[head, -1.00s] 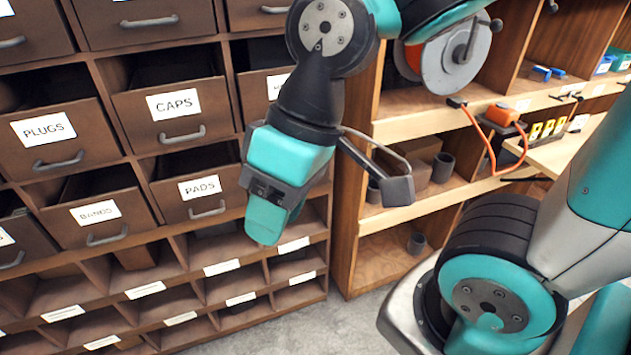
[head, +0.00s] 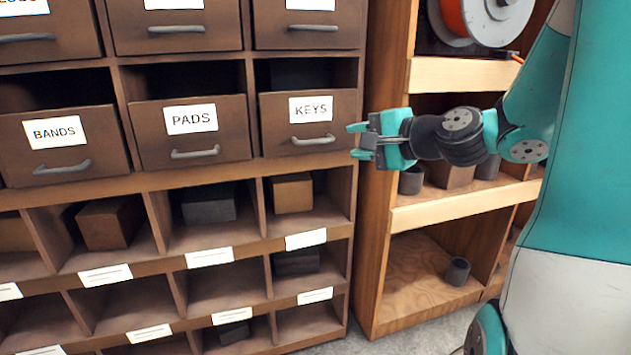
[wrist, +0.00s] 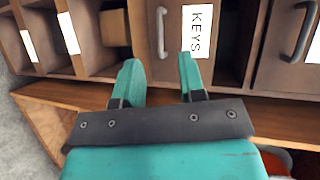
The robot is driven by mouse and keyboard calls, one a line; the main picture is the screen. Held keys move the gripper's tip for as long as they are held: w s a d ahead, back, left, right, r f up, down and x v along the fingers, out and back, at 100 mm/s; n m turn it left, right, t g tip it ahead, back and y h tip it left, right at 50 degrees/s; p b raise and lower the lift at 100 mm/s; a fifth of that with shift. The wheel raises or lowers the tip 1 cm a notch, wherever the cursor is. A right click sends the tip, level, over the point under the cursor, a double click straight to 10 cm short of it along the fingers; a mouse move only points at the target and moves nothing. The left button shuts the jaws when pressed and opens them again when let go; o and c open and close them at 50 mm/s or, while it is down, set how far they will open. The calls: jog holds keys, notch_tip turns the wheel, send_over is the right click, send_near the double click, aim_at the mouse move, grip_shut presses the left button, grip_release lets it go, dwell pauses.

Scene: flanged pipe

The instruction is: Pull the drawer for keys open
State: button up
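The keys drawer (head: 276,122) is a brown drawer front with a white KEYS label and a grey bar handle (head: 313,141), at the right end of its row in the head view. It looks shut or nearly so, with a dark gap above its front. In the wrist view the KEYS label (wrist: 197,32) is turned sideways, and the handle (wrist: 162,32) lies ahead of the fingers. My gripper (head: 353,141) is just right of the handle in the head view. In the wrist view its two teal fingers (wrist: 160,70) are apart with nothing between them, short of the handle.
The PADS drawer (head: 150,129) is left of the keys drawer. Open cubbies with blocks lie below, above a labelled rail (head: 305,239). A wooden shelf unit (head: 430,218) with grey cups stands close on the right, behind my arm.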

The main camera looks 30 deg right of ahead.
aim_at(318, 142)
jog(key=w+f+p, duration=0.1)
jog(key=w+p, duration=0.2)
jog(key=w, duration=0.2)
jog(key=w+d+f+m+h+p, duration=0.1)
jog(key=w+f+p, duration=0.1)
jog(key=w, duration=0.4)
jog(key=w+f+m+t+p, duration=0.1)
jog(key=w+f+p, duration=0.1)
jog(key=w+p, duration=0.3)
jog(key=shift+w+d, duration=0.2)
jog(key=shift+w, duration=0.1)
grip_shut()
